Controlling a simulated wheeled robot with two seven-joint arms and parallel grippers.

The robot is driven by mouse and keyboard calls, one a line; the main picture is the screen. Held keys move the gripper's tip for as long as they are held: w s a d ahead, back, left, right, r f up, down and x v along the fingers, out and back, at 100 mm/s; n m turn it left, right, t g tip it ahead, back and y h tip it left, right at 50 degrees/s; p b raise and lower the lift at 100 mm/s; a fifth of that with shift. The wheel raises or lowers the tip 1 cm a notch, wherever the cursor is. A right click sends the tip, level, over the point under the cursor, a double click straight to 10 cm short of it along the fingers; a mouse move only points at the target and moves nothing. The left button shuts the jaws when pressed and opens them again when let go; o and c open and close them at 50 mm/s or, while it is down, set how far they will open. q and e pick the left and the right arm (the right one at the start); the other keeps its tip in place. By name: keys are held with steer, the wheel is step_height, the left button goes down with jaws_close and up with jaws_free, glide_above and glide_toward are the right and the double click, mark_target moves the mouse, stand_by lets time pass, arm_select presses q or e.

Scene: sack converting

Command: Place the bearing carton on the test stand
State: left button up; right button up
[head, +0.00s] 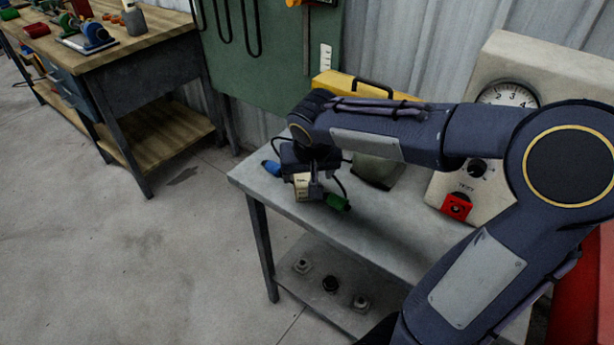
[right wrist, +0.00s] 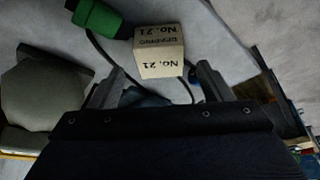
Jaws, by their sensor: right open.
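The bearing carton (head: 302,187) is a small cream box on the grey metal table, near its left end. In the head view a finger partly hides the carton. A cream machine with a dial, a knob and a red button, seemingly the test stand (head: 497,72), stands at the table's right. My left gripper is out of view.
A green plug (head: 338,203) and a blue plug (head: 271,167) on a dark cable lie close to the carton. A grey-green object (head: 376,171) and a yellow case (head: 345,87) are behind my arm. The table's front (head: 345,235) is bare.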

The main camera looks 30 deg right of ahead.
steer(key=p+v, duration=0.1)
steer(key=v, duration=0.6)
steer(key=s+a+f+n+y, duration=0.1)
steer(key=s+a+f+y, duration=0.1)
steer(key=s, duration=0.6)
steer(key=s+a+f+n+t+y, duration=0.1)
steer(key=s+a+f+n+y, duration=0.1)
steer(key=s, duration=0.7)
step_height(320, 180, down, 2)
steer(key=shift+a+f+y, duration=0.15)
steer(key=shift+a+y, duration=0.65)
steer(key=shift+a, duration=0.3)
